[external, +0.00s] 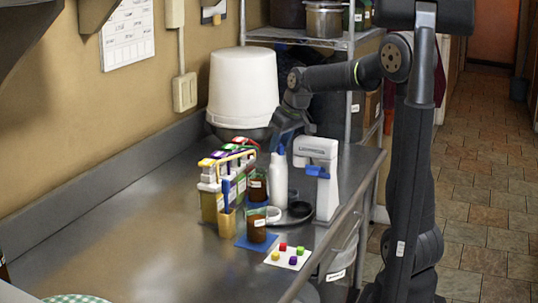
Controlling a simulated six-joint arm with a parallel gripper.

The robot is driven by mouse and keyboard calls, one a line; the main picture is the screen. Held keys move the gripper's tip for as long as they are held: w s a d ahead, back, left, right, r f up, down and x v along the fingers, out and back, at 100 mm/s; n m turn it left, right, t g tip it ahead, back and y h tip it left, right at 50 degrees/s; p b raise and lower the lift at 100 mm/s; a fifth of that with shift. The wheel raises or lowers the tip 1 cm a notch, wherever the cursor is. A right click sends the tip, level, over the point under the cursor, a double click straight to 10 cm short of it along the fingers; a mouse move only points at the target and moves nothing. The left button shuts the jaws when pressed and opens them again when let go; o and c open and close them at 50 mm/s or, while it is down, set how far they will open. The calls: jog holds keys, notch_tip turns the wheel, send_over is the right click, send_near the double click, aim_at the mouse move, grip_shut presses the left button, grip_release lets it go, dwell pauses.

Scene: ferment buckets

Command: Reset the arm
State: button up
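My arm reaches in from the right, and my gripper (280,138) hangs over the back of the steel counter (130,235). It is near the white bucket (243,85), just above and behind the white bottle (279,180) with a blue top. Its fingertips are small and partly hidden, so I cannot tell whether they are open or shut. I see no object clearly held in it. Two jars of brown contents, one farther back (257,190) and one in front (256,229), stand near the bottle. The front jar is on a blue mat (243,242).
A rack of colour-topped containers (210,187) stands left of the jars, beside a tan cup (226,224) with a blue-handled tool. A white device (326,198) stands right. A card with coloured pieces (275,261) lies near the front edge. The counter's left is mostly clear.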

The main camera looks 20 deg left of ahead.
jog(key=shift+w+n+g, duration=0.1)
jog(key=shift+n+g, duration=0.3)
jog(key=shift+n, duration=0.7)
dwell(0.3)
